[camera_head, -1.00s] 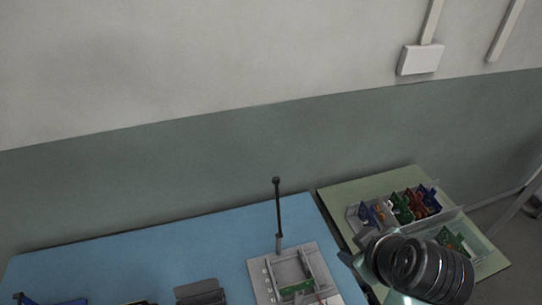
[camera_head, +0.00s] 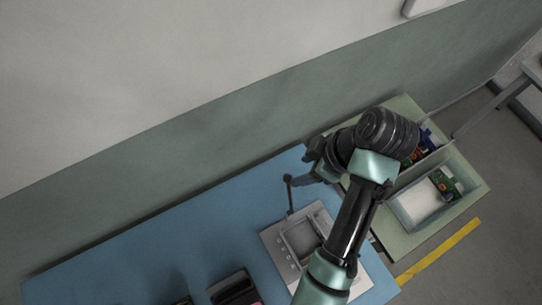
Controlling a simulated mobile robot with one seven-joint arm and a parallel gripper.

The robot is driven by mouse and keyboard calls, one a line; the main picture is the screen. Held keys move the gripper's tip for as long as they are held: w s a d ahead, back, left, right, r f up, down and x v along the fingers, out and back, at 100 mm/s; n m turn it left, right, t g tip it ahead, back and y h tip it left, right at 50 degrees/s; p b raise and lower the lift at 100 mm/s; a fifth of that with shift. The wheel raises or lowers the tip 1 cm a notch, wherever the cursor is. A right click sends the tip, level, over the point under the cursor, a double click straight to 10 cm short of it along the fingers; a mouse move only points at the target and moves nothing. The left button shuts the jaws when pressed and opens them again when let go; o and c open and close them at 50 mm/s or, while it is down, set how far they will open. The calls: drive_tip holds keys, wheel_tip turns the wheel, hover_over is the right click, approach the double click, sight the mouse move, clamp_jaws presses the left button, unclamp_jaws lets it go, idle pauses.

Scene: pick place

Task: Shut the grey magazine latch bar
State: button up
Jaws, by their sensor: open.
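A grey fixture (camera_head: 273,241) sits on the blue table, with a light grey frame on it. A thin dark bar (camera_head: 290,198) with a round knob on top stands raised at its back left corner; I take this for the latch bar. My gripper (camera_head: 312,172) is just to the right of the bar's upper end, apart from it as far as I can see. It is small, dark and partly hidden by my wrist, and it is open. My arm covers the right side of the fixture.
On the green table (camera_head: 408,240) at right, a clear bin (camera_head: 424,220) holds a green part. Coloured parts near my wrist are partly hidden. Dark holders (camera_head: 234,288) stand at the blue table's front edge. The blue table (camera_head: 165,245) is clear to the left.

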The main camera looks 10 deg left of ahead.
drive_tip(key=f+b, duration=0.1)
drive_tip(key=b, duration=0.2)
approach(290, 197)
drive_tip(key=w+a+f, duration=0.4)
drive_tip(key=a, duration=0.2)
drive_tip(key=shift+f, duration=0.35)
clamp_jaws()
idle(0.9)
